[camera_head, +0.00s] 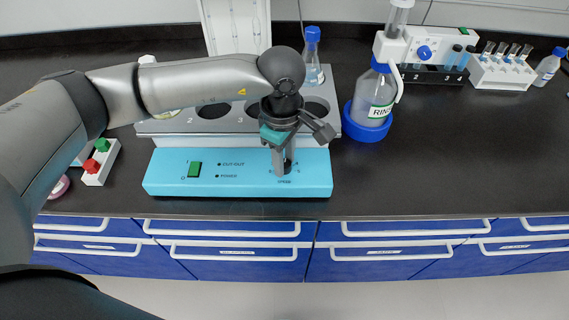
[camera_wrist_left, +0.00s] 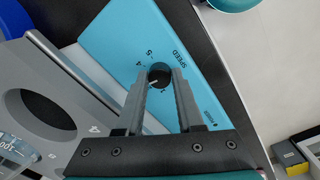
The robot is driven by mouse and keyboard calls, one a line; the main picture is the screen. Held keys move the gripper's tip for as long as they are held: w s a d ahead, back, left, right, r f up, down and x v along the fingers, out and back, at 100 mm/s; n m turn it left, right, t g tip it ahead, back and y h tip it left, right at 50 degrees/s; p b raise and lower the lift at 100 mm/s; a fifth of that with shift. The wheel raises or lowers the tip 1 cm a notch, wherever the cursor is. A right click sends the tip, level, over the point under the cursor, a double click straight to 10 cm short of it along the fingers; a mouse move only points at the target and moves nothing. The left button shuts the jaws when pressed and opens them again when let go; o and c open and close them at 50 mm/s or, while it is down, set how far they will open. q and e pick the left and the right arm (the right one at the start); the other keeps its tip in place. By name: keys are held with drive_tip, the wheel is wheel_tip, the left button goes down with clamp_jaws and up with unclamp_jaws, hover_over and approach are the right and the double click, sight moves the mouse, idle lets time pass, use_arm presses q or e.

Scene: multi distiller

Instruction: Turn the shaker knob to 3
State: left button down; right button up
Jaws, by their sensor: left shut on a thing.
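The shaker (camera_head: 238,184) stands on the dark bench, with a light blue front panel and a grey top with round holes. It also shows in the left wrist view (camera_wrist_left: 118,30). Its black speed knob (camera_wrist_left: 159,74) sits between the fingertips of my left gripper (camera_wrist_left: 160,78), which is shut on it. A white pointer mark shows on the knob's lower left, and a 5 and part of a 4 are readable beside it. In the head view my left gripper (camera_head: 282,164) points down at the panel's right part and hides most of the knob. My right gripper is not in view.
A rinse bottle (camera_head: 374,97) in a blue holder stands right of the shaker. A small box with red and green buttons (camera_head: 99,163) is at the left. The right front bench is clear.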

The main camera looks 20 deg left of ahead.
use_arm(q)
drive_tip(key=shift+m+b, duration=0.6)
drive_tip(key=shift+m, duration=0.3)
drive_tip(key=c, duration=0.5)
unclamp_jaws()
drive_tip(key=shift+c, duration=0.2)
wheel_tip(320, 180, up, 15)
drive_tip(key=p, duration=0.1)
drive_tip(key=shift+s+a+r, duration=0.15)
drive_tip(key=shift+s, duration=0.15)
